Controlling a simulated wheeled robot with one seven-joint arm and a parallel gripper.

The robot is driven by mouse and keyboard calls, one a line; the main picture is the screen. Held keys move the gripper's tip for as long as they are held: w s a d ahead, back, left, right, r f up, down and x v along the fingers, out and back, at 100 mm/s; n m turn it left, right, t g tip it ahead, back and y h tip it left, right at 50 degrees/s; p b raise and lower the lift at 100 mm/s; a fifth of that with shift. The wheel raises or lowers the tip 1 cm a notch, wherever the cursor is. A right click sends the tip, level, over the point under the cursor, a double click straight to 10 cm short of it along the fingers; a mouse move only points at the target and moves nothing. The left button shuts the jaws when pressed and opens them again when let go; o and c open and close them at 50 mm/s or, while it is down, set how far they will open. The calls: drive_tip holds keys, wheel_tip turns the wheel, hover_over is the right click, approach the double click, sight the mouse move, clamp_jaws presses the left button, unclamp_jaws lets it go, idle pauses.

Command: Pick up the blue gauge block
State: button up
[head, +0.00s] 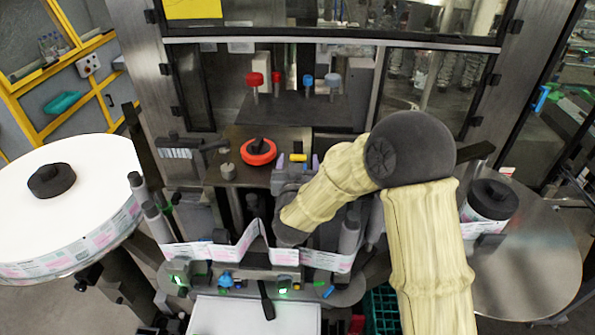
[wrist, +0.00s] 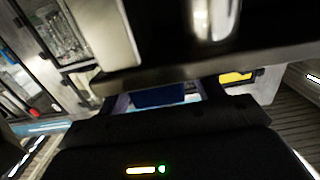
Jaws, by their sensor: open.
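The blue gauge block (wrist: 160,97) shows in the wrist view as a dark blue shape just beyond the black gripper body. My gripper (wrist: 166,96) is open, with a pale finger to each side of the block; whether they touch it I cannot tell. In the head view my gripper (head: 297,166) is over the machine's deck, below and right of the red ring. I cannot make out the blue block in the head view; my gripper and arm cover that area.
A yellow block (head: 298,157) lies just beyond my gripper; it also shows in the wrist view (wrist: 235,77). A red ring with a black centre (head: 258,151) is to the left. Red knobs (head: 254,79) and blue knobs (head: 308,80) stand behind. A label web (head: 325,260) runs in front.

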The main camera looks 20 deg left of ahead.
drive_tip(key=c, duration=1.2)
drive_tip(key=shift+o, duration=0.2)
drive_tip(key=shift+r, duration=0.15)
wheel_tip(320, 180, up, 10)
drive_tip(key=b, duration=0.3)
drive_tip(key=shift+b, duration=0.4)
